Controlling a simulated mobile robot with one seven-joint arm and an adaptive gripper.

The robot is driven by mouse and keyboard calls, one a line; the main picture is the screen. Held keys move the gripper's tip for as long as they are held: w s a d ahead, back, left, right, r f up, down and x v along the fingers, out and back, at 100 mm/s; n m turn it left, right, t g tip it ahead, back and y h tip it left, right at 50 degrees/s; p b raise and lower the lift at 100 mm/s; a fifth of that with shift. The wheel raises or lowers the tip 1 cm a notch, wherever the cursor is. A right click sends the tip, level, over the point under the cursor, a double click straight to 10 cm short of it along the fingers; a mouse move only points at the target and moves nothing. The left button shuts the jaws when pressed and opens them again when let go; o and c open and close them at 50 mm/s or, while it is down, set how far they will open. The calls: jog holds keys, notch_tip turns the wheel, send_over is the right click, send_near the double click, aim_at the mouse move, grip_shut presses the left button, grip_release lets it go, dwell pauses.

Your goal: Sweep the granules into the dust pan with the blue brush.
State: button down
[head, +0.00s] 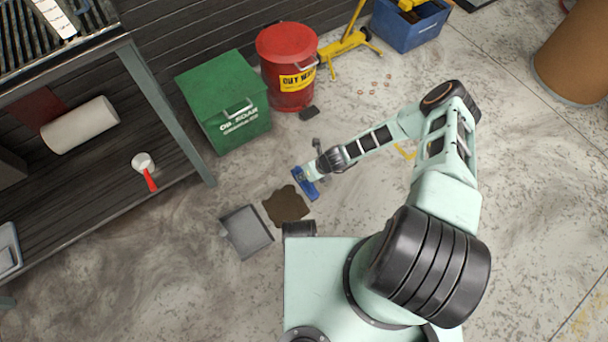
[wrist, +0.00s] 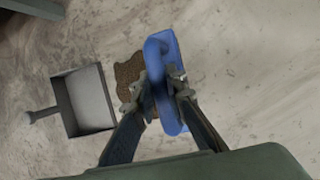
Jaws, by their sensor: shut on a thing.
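The blue brush (head: 305,184) is in my gripper (wrist: 158,92), which is shut on its handle. In the wrist view the brush (wrist: 168,52) lies at the right edge of the granules (wrist: 128,72) and hides part of them. In the head view the granules (head: 285,205) are a dark brown patch on the floor, left of the brush. The grey dust pan (head: 246,232) lies on the floor left of the granules; in the wrist view the pan (wrist: 84,98) has its handle pointing left. I cannot tell whether the bristles touch the floor.
A green box (head: 222,100) and a red bin (head: 287,65) stand behind the granules. A metal workbench (head: 165,110) with a lower shelf stands at the left. Open floor lies around the pan.

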aim_at(304, 183)
notch_tip(304, 183, down, 7)
jog(key=b, duration=0.5)
jog(key=shift+f, duration=0.15)
jog(key=shift+w+d, duration=0.1)
jog(key=shift+f, duration=0.5)
dwell(0.7)
jog(key=shift+s+a+p, duration=0.2)
jog(key=shift+s+a, duration=0.9)
jog(key=shift+a, duration=0.5)
jog(key=shift+s+a+p, duration=0.15)
jog(key=shift+s+a, duration=0.95)
jog(key=shift+a, duration=0.5)
jog(key=shift+s+a+p, duration=0.2)
jog(key=shift+s+a, duration=0.9)
jog(key=shift+a, duration=0.5)
jog(key=shift+s+a+b, duration=0.35)
jog(key=shift+a+b, duration=0.05)
jog(key=shift+a, duration=0.2)
jog(key=shift+s+a+b, duration=0.35)
jog(key=shift+a, duration=0.25)
jog(key=shift+s+a, duration=0.75)
jog(key=shift+a, duration=0.35)
jog(key=shift+s+a, duration=0.75)
jog(key=shift+a, duration=0.3)
